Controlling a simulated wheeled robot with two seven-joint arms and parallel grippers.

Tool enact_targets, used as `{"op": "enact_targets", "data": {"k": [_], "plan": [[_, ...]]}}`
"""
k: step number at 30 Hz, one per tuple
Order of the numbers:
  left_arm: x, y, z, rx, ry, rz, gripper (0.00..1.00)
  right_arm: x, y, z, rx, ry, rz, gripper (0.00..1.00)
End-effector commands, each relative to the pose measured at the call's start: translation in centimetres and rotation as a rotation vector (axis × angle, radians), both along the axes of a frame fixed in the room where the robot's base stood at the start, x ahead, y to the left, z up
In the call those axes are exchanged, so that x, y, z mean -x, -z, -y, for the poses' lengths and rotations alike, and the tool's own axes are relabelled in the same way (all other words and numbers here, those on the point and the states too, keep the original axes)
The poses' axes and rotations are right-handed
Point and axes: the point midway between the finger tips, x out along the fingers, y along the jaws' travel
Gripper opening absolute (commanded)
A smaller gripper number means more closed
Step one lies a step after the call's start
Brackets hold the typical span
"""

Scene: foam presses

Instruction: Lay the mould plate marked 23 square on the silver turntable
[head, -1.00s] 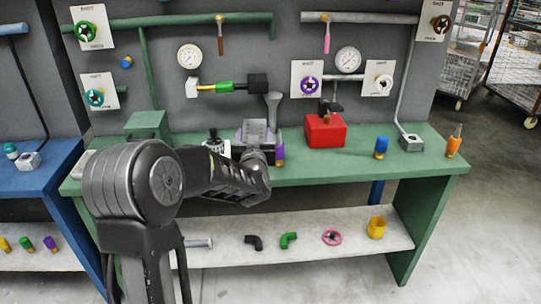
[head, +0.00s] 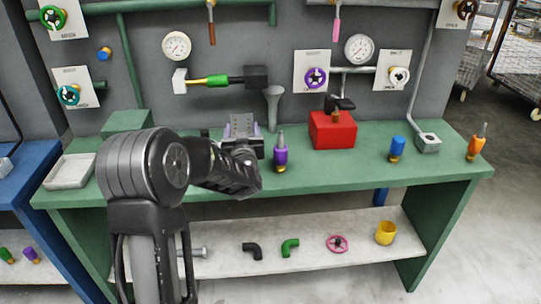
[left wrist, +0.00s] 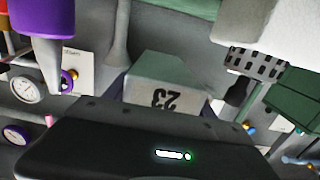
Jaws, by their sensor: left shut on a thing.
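My left gripper (head: 243,137) is above the green bench, left of a purple-and-gold bottle-like tool (head: 280,154). It is shut on a grey block-like plate, which shows in the left wrist view with a black 23 (left wrist: 165,99) that reads upside down. Purple edges show beside the plate. In the head view most of the plate is hidden by my gripper and wrist. I cannot make out the silver turntable in either view; my arm covers part of the bench. My right gripper is not in view.
A red box (head: 332,131), a blue-and-gold cylinder (head: 397,148) and an orange tool (head: 477,143) stand on the green bench (head: 360,172). A pale tray (head: 69,172) lies at its left end. Pipe pieces and a yellow cup (head: 384,233) are on the lower shelf.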

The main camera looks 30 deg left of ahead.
Motion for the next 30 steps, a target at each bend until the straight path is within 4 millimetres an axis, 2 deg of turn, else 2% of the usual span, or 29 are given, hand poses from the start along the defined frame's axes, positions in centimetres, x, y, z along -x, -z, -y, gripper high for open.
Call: {"op": "enact_targets", "data": {"k": [10, 14, 21, 30], "plan": [[-0.1, 0.0, 0.0, -0.003, 0.0, 0.004, 0.0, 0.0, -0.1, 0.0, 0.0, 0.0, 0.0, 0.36], [-0.1, 1.6, 0.0, -0.004, 0.0, 0.001, 0.0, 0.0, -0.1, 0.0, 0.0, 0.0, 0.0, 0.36], [0.0, 5.4, 0.0, -0.003, 0.0, 0.003, 0.0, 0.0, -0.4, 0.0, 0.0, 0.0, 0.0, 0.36], [-0.1, 6.0, 0.0, -0.004, 0.0, 0.006, 0.0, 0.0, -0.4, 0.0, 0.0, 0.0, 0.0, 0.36]]}}
